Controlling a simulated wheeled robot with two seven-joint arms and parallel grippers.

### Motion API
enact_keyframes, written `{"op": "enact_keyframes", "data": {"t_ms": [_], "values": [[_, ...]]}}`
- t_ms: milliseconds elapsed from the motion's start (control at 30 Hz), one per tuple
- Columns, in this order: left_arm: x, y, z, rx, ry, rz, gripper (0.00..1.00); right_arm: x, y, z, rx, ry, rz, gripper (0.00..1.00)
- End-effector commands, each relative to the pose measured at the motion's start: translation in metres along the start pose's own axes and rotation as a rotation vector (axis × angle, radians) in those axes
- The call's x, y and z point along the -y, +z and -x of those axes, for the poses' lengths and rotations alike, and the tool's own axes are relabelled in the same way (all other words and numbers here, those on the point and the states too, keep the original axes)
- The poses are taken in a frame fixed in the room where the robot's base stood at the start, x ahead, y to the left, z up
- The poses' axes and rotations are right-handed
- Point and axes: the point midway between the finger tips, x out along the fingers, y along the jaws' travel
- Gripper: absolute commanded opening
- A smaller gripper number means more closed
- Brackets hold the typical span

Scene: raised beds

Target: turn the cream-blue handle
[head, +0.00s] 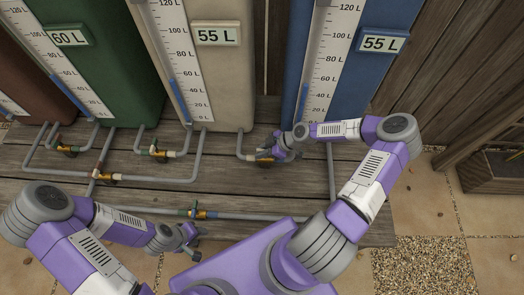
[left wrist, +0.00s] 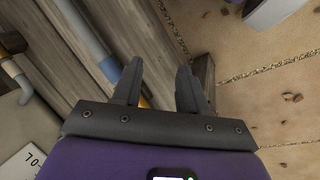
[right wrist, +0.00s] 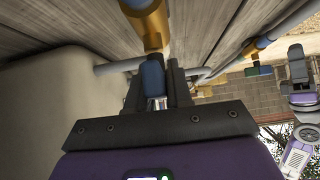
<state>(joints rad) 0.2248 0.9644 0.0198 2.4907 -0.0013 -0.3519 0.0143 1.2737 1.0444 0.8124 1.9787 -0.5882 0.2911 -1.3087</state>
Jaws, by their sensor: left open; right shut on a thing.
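The cream-blue valve (head: 262,156) sits on the grey pipe between the cream tank (head: 222,80) and the blue tank (head: 350,75). My right gripper (head: 281,151) is at this valve and covers most of its handle in the head view. In the right wrist view, its fingers (right wrist: 154,88) are shut on a blue handle (right wrist: 152,78) below a brass valve body (right wrist: 151,24). My left gripper (head: 193,243) is open and empty, near the front pipe. Its spread fingers (left wrist: 160,88) show in the left wrist view.
A green tank (head: 100,75) reading 60 L stands left of the cream one; cream and blue both read 55 L. Other brass valves (head: 160,154) sit along pipes on the wooden deck (head: 250,185). One valve (head: 200,213) is just above my left gripper. A planter box (head: 490,172) stands at right.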

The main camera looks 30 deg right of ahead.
Motion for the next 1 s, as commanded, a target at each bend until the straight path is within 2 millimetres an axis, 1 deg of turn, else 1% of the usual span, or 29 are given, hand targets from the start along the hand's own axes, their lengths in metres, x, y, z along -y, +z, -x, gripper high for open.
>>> {"op": "enact_keyframes", "data": {"t_ms": [267, 500, 1000], "values": [[-0.0020, 0.0003, 0.0055, 0.000, 0.000, 0.000, 0.42, -0.0010, -0.0010, 0.0009, 0.002, 0.101, -0.100, 0.00], [-0.0031, 0.0004, 0.0082, 0.000, 0.000, 0.000, 0.42, -0.0031, -0.0008, 0.0008, 0.003, 0.252, -0.248, 0.00], [0.0003, 0.0000, -0.0007, 0.000, 0.000, 0.000, 0.42, -0.0079, 0.0028, 0.0015, 0.002, 0.588, -0.586, 0.00]]}}
